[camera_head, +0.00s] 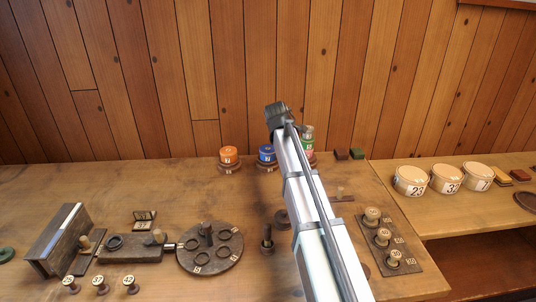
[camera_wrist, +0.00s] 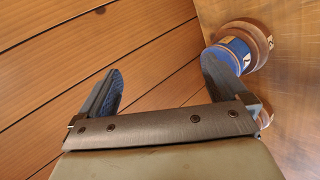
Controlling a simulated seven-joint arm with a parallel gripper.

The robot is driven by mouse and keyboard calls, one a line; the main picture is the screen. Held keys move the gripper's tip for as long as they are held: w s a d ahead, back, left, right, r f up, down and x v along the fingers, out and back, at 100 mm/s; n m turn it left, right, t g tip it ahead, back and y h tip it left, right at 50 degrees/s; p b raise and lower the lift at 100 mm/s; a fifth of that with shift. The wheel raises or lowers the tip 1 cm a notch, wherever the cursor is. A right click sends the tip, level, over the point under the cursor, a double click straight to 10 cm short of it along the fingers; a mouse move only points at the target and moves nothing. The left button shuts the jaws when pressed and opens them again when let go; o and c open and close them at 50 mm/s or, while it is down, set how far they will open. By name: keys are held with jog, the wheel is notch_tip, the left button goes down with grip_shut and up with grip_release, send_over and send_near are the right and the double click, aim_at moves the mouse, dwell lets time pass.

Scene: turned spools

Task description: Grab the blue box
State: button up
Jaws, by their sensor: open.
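The blue box (camera_head: 266,154) is a short round tub with a pale label, standing on a brown round base at the back of the bench, between an orange and a green tub. It also shows in the wrist view (camera_wrist: 238,52), at the upper right, partly hidden by my right finger. My gripper (camera_wrist: 162,66) is open, with nothing between its fingers. The box is outside the right finger; whether they touch I cannot tell. In the head view my arm rises to the right of the box, with its end above it.
The orange tub (camera_head: 228,153) stands left of the blue box and the green tub (camera_head: 308,143) right, partly behind my arm. The plank wall (camera_head: 150,80) is close behind. A round tray (camera_head: 210,262) with rings and several spools stand nearer the front.

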aim_at(269, 148)
jog(key=w+a+r+n+g+y, duration=0.25)
jog(key=a+n+g, duration=0.2)
jog(key=g, duration=0.55)
jog(key=shift+n, duration=0.25)
notch_tip(269, 148, down, 14)
jog(key=shift+f, duration=0.1)
dwell(0.4)
jog(key=shift+c, duration=0.3)
jog(key=c, duration=1)
jog(key=shift+o, duration=0.2)
